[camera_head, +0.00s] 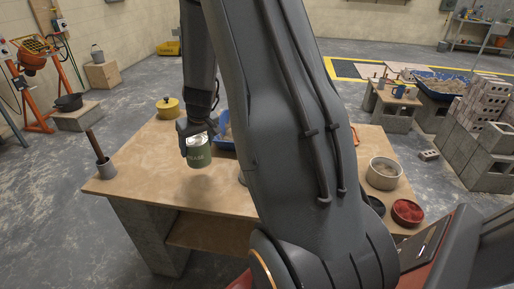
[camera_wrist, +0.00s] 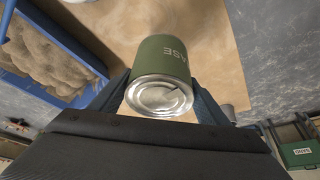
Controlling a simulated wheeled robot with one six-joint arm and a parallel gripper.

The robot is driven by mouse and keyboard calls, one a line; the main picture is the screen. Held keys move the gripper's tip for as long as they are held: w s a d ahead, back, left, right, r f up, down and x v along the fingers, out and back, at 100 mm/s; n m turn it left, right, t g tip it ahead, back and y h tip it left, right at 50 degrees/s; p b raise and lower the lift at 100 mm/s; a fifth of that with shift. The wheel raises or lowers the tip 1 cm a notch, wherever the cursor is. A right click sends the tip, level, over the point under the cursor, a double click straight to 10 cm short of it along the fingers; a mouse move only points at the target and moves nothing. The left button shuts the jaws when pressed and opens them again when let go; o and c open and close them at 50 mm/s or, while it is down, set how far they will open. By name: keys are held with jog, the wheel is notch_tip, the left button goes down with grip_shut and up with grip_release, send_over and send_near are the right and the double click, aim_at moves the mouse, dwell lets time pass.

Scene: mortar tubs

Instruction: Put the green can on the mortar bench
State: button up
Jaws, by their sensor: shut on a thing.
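The green can (camera_head: 198,154) has pale lettering and a silvery end. My gripper (camera_head: 197,136) is shut on it near its top, over the wooden-topped bench (camera_head: 150,188). In the head view the can looks close to the bench top, and I cannot tell whether it touches. In the wrist view the can (camera_wrist: 163,68) sits between the two fingers of my gripper (camera_wrist: 165,95), its silvery end toward the camera. My arm hides the middle of the bench. I cannot tell which bench is the mortar bench.
A yellow pot (camera_head: 167,107) and a blue tray (camera_head: 224,130) stand near the can. A grey cup with a stick (camera_head: 106,168) stands at the left corner. A pale round tub (camera_head: 383,173) and red bowl (camera_head: 407,212) are at the right. A block-legged bench (camera_head: 392,97) stands further back.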

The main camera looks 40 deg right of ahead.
jog(key=shift+d+r, duration=0.2)
jog(key=shift+d, duration=0.4)
jog(key=shift+s+d+f, duration=0.1)
jog(key=shift+d+f, duration=0.1)
jog(key=shift+f, duration=0.1)
notch_tip(320, 180, down, 5)
jog(key=shift+f+b, duration=0.1)
jog(key=shift+b, duration=0.95)
jog(key=shift+f+b, duration=1.85)
jog(key=shift+f, duration=0.3)
jog(key=shift+f, duration=0.15)
jog(key=o, duration=1.5)
